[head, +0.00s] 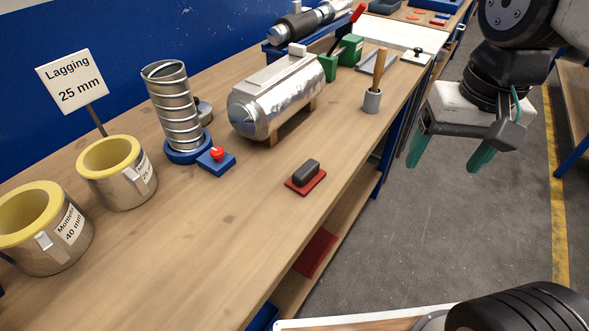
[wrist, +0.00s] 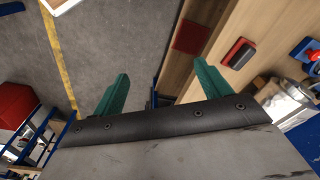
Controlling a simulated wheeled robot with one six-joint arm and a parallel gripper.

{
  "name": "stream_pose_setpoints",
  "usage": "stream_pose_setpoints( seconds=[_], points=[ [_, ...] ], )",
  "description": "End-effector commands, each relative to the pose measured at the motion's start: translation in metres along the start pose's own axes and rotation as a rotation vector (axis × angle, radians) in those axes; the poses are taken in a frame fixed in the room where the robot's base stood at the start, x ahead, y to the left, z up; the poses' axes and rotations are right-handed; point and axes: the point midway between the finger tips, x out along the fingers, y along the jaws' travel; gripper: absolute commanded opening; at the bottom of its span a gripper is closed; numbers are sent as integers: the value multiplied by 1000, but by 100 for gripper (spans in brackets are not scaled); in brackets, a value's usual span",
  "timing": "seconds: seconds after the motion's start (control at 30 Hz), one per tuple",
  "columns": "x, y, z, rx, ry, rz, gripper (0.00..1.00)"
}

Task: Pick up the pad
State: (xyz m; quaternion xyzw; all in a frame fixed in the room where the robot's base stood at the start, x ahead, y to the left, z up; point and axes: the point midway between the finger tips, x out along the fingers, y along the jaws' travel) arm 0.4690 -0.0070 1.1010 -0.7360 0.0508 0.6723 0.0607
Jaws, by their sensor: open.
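The pad (head: 306,173) is a small dark grey block lying on a red base (head: 306,184) on the wooden bench, near its front edge. In the wrist view the pad (wrist: 235,50) shows on its red base at the upper right. My gripper (head: 450,164) has green fingers and is open and empty. It hangs over the grey floor, right of the bench and apart from the pad. In the wrist view its two fingers (wrist: 160,95) stand wide apart with nothing between them.
On the bench (head: 230,240) are a blue stand with a red knob (head: 217,155), a spiral duct (head: 175,105), a silver lagged cylinder (head: 272,95), a wooden-handled tool in a grey cup (head: 373,100) and two yellow-lined rings (head: 118,172). The bench around the pad is clear.

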Motion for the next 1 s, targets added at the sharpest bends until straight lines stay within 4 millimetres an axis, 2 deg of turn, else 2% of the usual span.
stream_pose_setpoints(
  seconds=[0.03,0.2,0.4,0.5,0.67,1.0],
  points=[
    [5,-16,-16,39,-18,2,76],
    [30,-80,-64,236,-50,10,76],
    [72,-154,-97,446,-73,31,76],
    [88,-180,-103,518,-77,39,76],
    [104,-200,-107,582,-80,47,76],
    [141,-202,-102,595,-81,49,76]
  ],
)
